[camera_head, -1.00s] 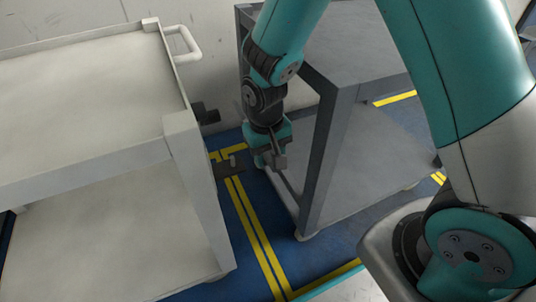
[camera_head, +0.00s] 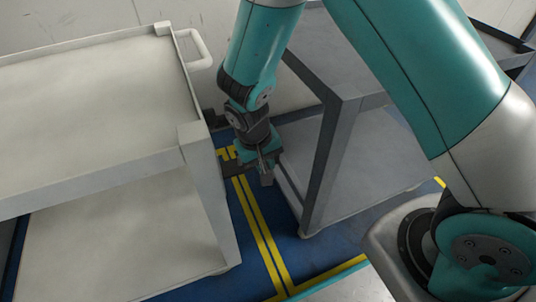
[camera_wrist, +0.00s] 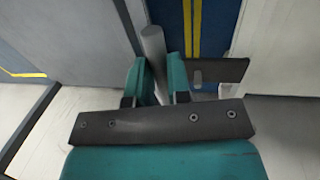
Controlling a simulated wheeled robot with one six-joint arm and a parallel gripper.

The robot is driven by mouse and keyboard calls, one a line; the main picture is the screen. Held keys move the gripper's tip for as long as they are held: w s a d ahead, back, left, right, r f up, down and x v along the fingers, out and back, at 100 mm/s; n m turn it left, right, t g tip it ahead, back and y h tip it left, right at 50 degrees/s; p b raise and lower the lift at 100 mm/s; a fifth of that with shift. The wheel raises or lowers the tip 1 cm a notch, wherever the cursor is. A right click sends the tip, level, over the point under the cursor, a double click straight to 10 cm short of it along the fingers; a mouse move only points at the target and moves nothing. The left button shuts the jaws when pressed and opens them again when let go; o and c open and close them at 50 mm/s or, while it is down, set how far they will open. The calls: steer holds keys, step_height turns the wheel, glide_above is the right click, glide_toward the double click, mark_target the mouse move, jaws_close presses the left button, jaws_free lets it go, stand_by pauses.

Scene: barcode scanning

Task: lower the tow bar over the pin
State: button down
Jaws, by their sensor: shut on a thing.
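My gripper (camera_wrist: 157,72) is shut on a grey round bar, the tow bar (camera_wrist: 152,42), which stands between its two teal fingers in the wrist view. In the head view my gripper (camera_head: 262,162) is low between the two carts. A dark hitch plate (camera_wrist: 226,69) juts from the white cart (camera_head: 208,205), and a short grey pin (camera_wrist: 198,78) stands on it. The pin is just right of the fingers in the wrist view. Whether bar and pin touch, I cannot tell.
A grey two-shelf cart (camera_head: 326,165) stands close to the right of my gripper. The white cart's leg is close on the left. Yellow lines (camera_head: 258,225) run along the blue floor in the narrow gap between the carts.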

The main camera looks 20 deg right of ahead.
steer(key=c, duration=1.1)
jaws_free()
steer(key=shift+o, duration=0.2)
steer(key=shift+d, duration=0.1)
steer(key=shift+d+b, duration=0.25)
steer(key=shift+b, duration=0.25)
step_height(320, 180, up, 20)
steer(key=d+f+y+p, duration=0.1)
steer(key=y+p, duration=0.1)
steer(key=p, duration=0.5)
steer(key=s+a+r+n+y, duration=0.3)
steer(key=s+r+n, duration=0.2)
steer(key=s+r, duration=0.6)
steer(key=shift+s, duration=1.05)
steer(key=shift+s, duration=0.1)
